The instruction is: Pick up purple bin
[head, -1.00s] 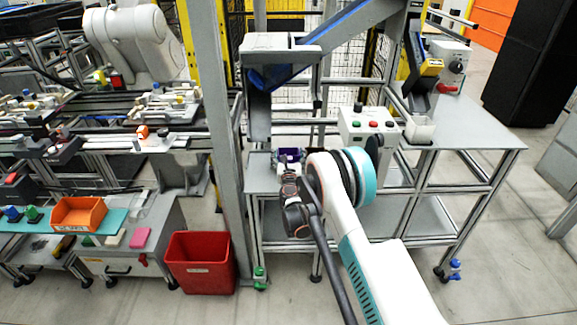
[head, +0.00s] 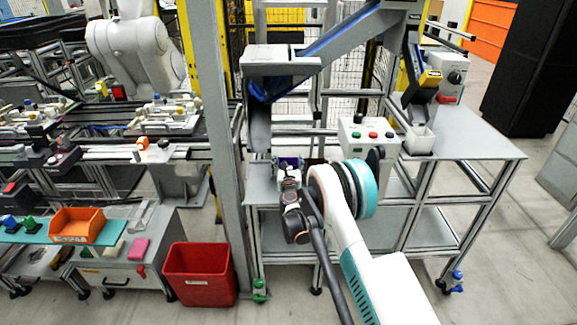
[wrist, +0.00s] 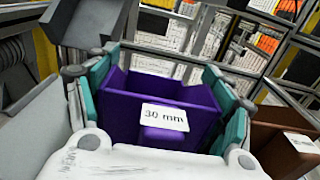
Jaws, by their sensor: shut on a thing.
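The purple bin (wrist: 160,110), with a white "30 mm" label on its front, fills the middle of the wrist view. My gripper (wrist: 158,112) is shut on it, with teal pads at its left and right sides. In the head view the bin (head: 289,162) is small, just beyond my gripper (head: 289,175), at the left part of the grey workbench. My wrist partly hides it there, and I cannot tell whether its base touches the bench.
A brown bin (wrist: 285,140) with a white label stands close to the right of the purple bin. A grey chute (head: 283,65) hangs above on the left. A control box (head: 368,135) with buttons stands to the right. A red bin (head: 199,275) is on the floor.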

